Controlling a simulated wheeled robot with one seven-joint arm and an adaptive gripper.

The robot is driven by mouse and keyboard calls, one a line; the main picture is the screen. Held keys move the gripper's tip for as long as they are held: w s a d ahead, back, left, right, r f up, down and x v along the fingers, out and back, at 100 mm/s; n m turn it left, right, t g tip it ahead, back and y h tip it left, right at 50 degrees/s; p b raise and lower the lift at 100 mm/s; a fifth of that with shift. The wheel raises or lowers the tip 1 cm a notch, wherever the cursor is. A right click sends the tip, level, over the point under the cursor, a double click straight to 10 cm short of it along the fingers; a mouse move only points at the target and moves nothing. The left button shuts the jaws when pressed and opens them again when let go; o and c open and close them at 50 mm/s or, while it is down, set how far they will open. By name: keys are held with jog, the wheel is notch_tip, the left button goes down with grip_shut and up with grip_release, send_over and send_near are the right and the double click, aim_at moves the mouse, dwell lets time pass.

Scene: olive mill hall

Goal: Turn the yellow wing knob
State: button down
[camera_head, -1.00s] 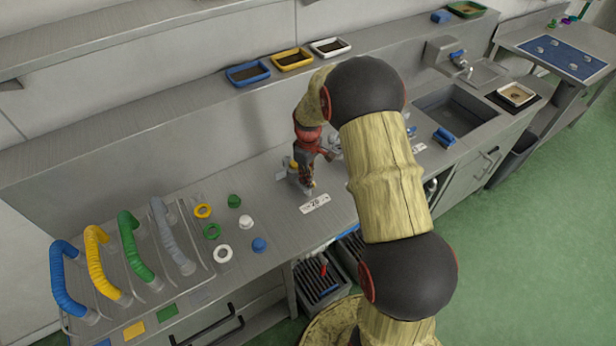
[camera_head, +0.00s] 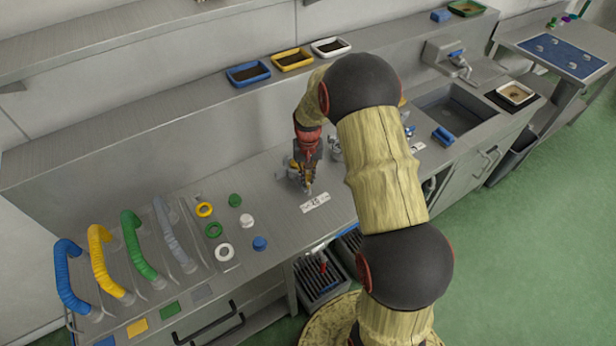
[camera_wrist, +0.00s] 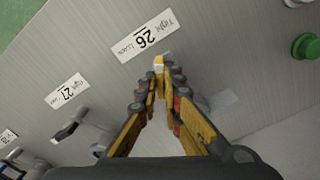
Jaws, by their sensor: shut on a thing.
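The yellow wing knob (camera_wrist: 158,62) shows as a small yellow piece between the fingertips in the wrist view, just beside the label numbered 26 (camera_wrist: 145,36). My gripper (camera_wrist: 160,78) is shut on the knob, with a finger on either side of it. Most of the knob is hidden by the fingers. In the head view my gripper (camera_head: 306,184) points down at the steel counter, just behind the same label (camera_head: 316,202). Tight and loose are marked on the label. I cannot tell the exact angle of the knob's wings.
A grey fitting (camera_wrist: 70,130) stands by the label numbered 27 (camera_wrist: 67,91). A green knob (camera_wrist: 306,46) lies to the other side. Colored handles (camera_head: 110,265) and rings stand left on the counter (camera_head: 270,215). Three small trays (camera_head: 292,60) sit on the shelf behind.

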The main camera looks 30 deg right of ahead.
aim_at(308, 179)
jog(key=m, duration=0.6)
jog(key=shift+r+m, duration=0.1)
jog(key=shift+m, duration=0.2)
jog(key=m, duration=0.5)
jog(key=shift+w+p, duration=0.1)
jog(key=shift+p, duration=0.3)
jog(key=shift+m, duration=0.4)
jog(key=c, duration=2.1)
grip_release()
jog(key=shift+o, duration=0.7)
notch_tip(308, 179, up, 12)
